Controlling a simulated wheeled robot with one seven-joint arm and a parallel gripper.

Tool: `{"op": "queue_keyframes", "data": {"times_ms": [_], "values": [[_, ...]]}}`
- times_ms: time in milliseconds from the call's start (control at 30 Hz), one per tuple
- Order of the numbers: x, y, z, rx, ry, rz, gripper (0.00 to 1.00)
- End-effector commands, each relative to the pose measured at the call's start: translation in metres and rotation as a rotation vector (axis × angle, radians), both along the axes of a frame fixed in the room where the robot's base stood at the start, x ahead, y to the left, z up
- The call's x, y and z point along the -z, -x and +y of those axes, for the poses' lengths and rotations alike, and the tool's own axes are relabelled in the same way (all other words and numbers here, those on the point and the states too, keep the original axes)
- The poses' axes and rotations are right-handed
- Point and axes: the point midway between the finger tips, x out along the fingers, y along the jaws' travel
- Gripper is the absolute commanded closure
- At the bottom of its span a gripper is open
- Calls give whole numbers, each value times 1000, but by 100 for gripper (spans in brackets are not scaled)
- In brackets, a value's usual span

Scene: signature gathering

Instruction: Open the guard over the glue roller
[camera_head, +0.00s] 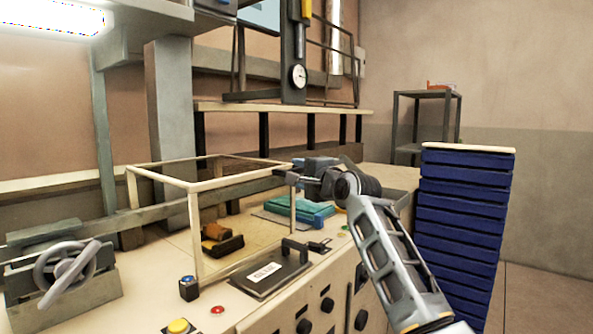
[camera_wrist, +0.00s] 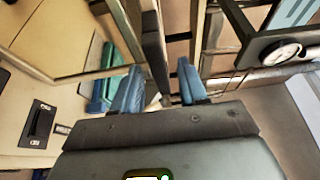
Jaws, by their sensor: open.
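The plate also shows at the left of the wrist view (camera_wrist: 38,125). My gripper (camera_head: 284,174) is open, above and behind the plate, at the right corner of a cream frame. In the wrist view its two blue fingers (camera_wrist: 158,85) are apart, with nothing held between them. I cannot tell whether it touches the frame.
The cream open frame (camera_head: 195,187) stands left of and behind the plate. A teal block (camera_head: 300,213) lies behind. A handwheel (camera_head: 68,268), a yellow button (camera_head: 178,326) and a red button (camera_head: 217,310) are at left. Stacked blue crates (camera_head: 462,220) stand at right.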

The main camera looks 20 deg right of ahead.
Motion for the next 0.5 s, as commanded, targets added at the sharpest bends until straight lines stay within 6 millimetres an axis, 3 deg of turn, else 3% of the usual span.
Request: {"op": "queue_keyframes", "data": {"times_ms": [200,500], "values": [[0,-17,4,0,0,0,57],[0,-21,5,0,0,-1,57]]}}
